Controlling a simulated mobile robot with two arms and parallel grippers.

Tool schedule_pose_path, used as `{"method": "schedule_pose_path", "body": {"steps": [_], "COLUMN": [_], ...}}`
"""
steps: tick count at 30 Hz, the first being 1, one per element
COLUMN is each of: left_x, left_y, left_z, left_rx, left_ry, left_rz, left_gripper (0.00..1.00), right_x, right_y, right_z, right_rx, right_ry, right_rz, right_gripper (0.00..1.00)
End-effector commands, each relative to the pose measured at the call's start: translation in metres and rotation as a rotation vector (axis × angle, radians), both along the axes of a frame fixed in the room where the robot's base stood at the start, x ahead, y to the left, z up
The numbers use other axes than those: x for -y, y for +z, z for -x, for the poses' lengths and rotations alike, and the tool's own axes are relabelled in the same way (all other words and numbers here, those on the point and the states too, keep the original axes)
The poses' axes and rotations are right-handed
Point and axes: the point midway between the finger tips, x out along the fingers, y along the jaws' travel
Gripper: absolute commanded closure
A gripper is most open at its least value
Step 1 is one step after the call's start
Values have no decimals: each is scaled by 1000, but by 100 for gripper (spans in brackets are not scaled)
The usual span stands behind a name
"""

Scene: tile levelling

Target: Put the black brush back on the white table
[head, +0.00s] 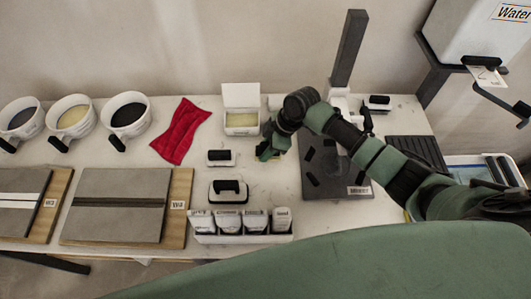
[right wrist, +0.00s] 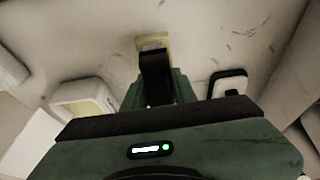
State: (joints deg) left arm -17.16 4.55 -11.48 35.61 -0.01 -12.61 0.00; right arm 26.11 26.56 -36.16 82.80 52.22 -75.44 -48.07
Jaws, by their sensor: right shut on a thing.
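My right gripper (head: 268,150) is over the white table (head: 130,208), right of a small black-handled white block (head: 220,157) and just in front of an open white box (head: 240,122). It is shut on the black brush (right wrist: 154,64), whose dark handle shows between the green fingers in the right wrist view. A pale yellow part (right wrist: 153,41) shows at its far end. In the head view the brush is mostly hidden by the gripper. I cannot tell whether it touches the tabletop. My left gripper is not in view.
A dark square plate (head: 325,182) with a post stands right of the gripper. A rack of white bottles (head: 240,238) is at the front. A red cloth (head: 181,131), white buckets (head: 127,112) and tile boards (head: 115,220) are left. Bare tabletop lies around the gripper.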

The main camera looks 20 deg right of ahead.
Motion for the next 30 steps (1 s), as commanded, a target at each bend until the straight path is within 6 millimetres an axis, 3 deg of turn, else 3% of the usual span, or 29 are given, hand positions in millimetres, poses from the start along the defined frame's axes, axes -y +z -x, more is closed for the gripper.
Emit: {"method": "schedule_pose_path", "body": {"steps": [6, 17, 18, 20, 30], "left_x": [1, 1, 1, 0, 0], "left_y": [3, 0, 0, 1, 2], "left_z": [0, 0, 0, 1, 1], "left_rx": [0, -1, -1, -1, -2], "left_ry": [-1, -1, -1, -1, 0], "left_rz": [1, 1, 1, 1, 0], "left_gripper": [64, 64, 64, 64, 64], "right_x": [-1, 0, 0, 0, 0], "right_y": [-25, -30, -30, -29, -27], "right_z": [0, 0, 0, 0, 0], "right_rx": [-1, 0, -1, -1, -1], "right_ry": [-1, 0, 0, 0, 0], "right_rz": [-1, -1, 0, 0, -1], "right_gripper": [100, 100, 67, 51, 51]}}
